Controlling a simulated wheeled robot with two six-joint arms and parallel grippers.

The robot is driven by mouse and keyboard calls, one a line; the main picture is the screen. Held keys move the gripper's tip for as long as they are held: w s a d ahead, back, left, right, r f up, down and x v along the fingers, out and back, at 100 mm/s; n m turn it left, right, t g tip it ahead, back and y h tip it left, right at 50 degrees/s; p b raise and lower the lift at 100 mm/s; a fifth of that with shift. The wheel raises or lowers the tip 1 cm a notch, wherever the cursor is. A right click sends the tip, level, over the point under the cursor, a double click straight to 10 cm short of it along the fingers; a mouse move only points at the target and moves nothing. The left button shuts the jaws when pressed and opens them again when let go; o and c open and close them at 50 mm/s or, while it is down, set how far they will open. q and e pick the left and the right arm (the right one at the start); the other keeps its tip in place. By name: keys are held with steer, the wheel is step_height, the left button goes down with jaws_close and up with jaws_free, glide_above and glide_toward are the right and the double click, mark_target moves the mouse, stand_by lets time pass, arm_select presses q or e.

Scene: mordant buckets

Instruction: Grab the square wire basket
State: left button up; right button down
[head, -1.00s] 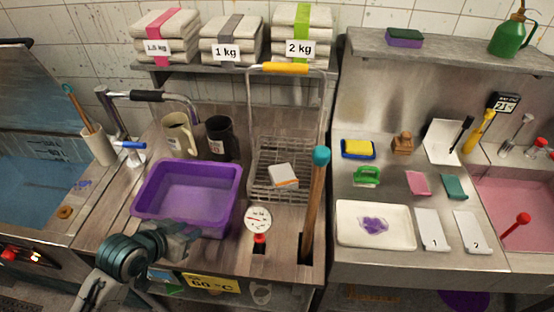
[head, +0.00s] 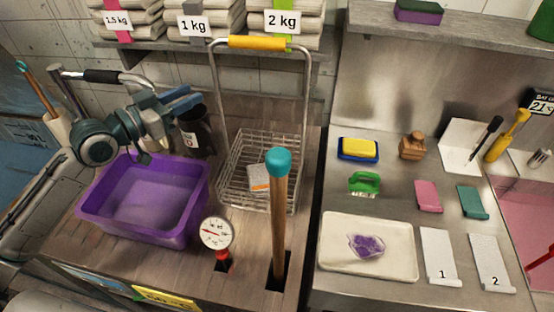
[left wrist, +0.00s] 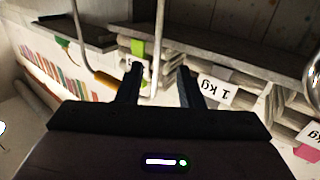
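The square wire basket (head: 240,185) stands on the wooden counter in the middle of the head view, with a white box (head: 259,176) inside it. Its tall wire handle rises to a yellow grip (head: 256,43); the grip also shows in the left wrist view (left wrist: 106,84). My left gripper (head: 188,98) is in the air to the left of the handle, above the purple tub, apart from the basket. Its two fingers (left wrist: 159,78) are spread with nothing between them in the left wrist view. My right gripper is in neither view.
The purple tub (head: 135,213) stands left of the basket, with a dark mug (head: 197,132) behind it. A teal-topped wooden stick (head: 278,215) stands upright in front of the basket, beside a round dial (head: 216,233). Folded stacks lie on a shelf (head: 150,54) behind.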

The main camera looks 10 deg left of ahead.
arm_select(q)
steer(key=p+x, duration=0.5)
steer(key=x, duration=0.5)
steer(key=shift+s+d+p, duration=0.2)
steer(key=shift+p, duration=0.15)
steer(key=shift+r, duration=0.15)
jaws_close()
steer(key=shift+r, duration=0.1)
stand_by(1.3)
